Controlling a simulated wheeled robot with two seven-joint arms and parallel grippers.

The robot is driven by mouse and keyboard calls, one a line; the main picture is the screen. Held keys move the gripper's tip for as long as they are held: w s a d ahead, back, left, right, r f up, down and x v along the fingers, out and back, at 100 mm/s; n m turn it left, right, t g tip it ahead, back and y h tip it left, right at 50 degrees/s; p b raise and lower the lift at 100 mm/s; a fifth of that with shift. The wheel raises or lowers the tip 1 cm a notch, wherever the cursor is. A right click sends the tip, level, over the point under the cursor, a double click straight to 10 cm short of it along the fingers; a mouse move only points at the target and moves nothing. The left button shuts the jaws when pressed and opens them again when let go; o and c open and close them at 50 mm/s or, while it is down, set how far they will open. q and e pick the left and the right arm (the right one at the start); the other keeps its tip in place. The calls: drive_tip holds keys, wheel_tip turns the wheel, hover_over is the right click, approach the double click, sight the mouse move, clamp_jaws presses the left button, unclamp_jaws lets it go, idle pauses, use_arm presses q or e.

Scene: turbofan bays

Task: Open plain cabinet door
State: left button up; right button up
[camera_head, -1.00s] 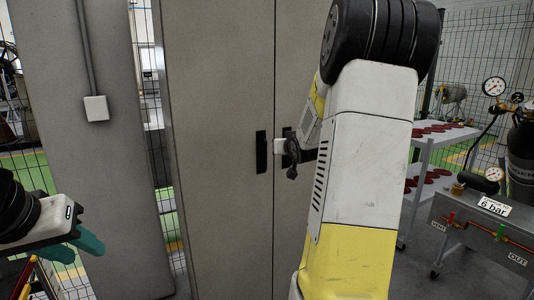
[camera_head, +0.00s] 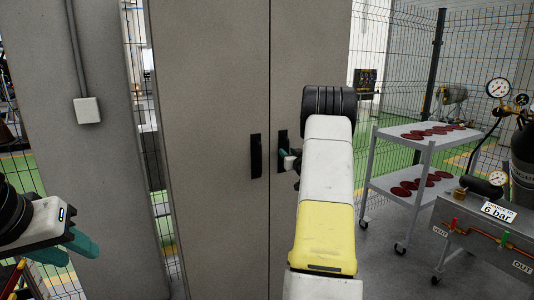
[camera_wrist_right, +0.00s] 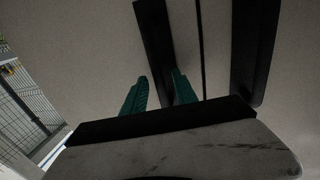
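The plain grey cabinet (camera_head: 212,90) stands upright in the middle of the head view, its two doors shut with a narrow seam between them. Each door has a black vertical handle beside the seam: the left handle (camera_head: 256,156) and the right handle (camera_head: 282,146). My right gripper (camera_head: 290,160) is at the right handle, partly hidden by my arm. In the right wrist view its teal fingers (camera_wrist_right: 158,92) are apart, near one black handle (camera_wrist_right: 166,50); contact is unclear. The other handle (camera_wrist_right: 256,50) is farther right. My left gripper (camera_head: 72,248) is away from the cabinet, at lower left.
A grey pillar with a white box (camera_head: 87,110) stands left of the cabinet. A shelf cart (camera_head: 425,150) with dark red discs and a pressure bench (camera_head: 475,235) with gauges stand at right. Mesh fencing is behind. Floor shows between cabinet and cart.

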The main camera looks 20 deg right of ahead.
drive_tip(key=shift+w, duration=0.4)
clamp_jaws()
idle(1.2)
